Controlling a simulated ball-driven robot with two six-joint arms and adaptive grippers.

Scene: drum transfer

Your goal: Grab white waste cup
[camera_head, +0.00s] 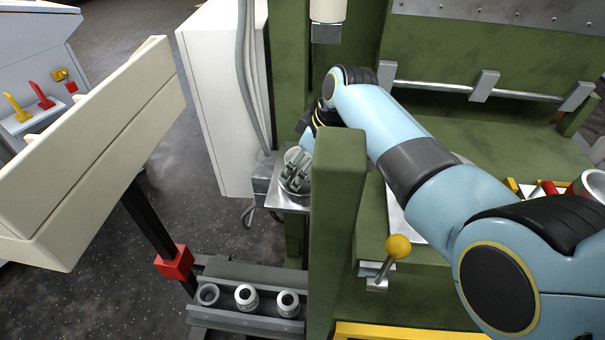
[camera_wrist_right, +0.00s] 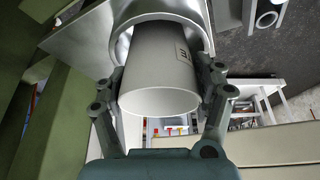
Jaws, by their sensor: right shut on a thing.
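The white waste cup (camera_wrist_right: 160,75) fills the upper middle of the right wrist view, its pale round end towards me and a small dark mark on its side. Its far end sits within a shiny metal ring (camera_wrist_right: 122,45). My right gripper (camera_wrist_right: 168,97) is shut on the cup, one finger on each side. In the head view my right gripper (camera_head: 296,170) is above a small metal shelf (camera_head: 288,204) beside the green post; the cup is mostly hidden there. My left gripper is not in view.
A green upright (camera_head: 335,220) stands close to my right arm. Three white cylinders, one of them here (camera_head: 246,297), stand on a low grey rail (camera_head: 260,320). A yellow-knobbed lever (camera_head: 398,247) and a cream panel (camera_head: 95,150) are nearby. Dark floor is open at left.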

